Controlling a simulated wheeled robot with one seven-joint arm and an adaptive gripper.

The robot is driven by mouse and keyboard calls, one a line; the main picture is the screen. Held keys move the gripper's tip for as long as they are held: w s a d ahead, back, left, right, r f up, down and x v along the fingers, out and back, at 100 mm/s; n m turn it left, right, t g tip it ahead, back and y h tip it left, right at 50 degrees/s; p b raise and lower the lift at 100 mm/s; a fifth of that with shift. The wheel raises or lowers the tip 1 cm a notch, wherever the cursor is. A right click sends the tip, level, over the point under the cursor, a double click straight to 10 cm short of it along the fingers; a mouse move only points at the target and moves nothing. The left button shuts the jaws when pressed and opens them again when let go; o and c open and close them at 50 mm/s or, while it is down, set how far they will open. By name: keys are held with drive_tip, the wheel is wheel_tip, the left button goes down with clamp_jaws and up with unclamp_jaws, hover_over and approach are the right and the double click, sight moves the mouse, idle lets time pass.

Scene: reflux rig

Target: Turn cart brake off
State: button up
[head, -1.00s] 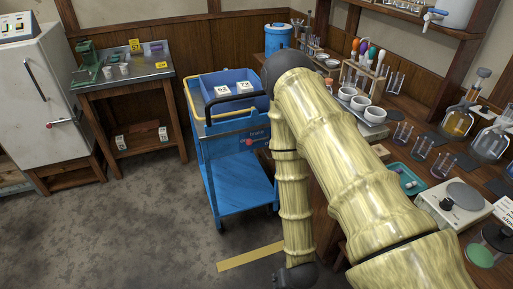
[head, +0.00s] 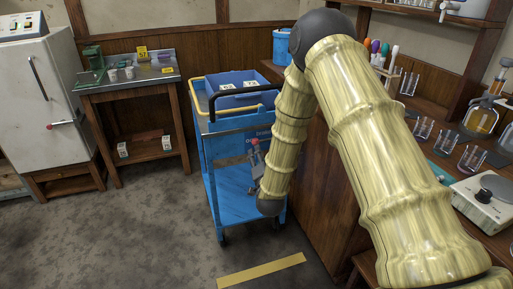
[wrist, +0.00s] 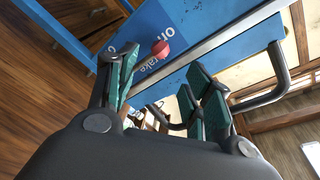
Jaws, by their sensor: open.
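The blue cart (head: 226,192) stands beside the wooden bench. In the wrist view its blue panel (wrist: 210,18) carries the words "on" and "brake". The round red brake knob (wrist: 161,49) sits between these words, near a long grey strip.
The cart's black handle (head: 240,96) crosses above the panel. A blue bin (head: 236,79) with white labelled boxes rides on top. The wooden bench (head: 335,190) with glassware is close on the right. A yellow floor strip (head: 262,270) lies in front; the floor left is clear.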

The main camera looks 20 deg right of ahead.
sight(256, 144)
drive_tip(key=w, duration=0.3)
drive_tip(key=w+d, duration=0.1)
drive_tip(key=w, duration=0.5)
drive_tip(key=shift+d, duration=0.2)
clamp_jaws()
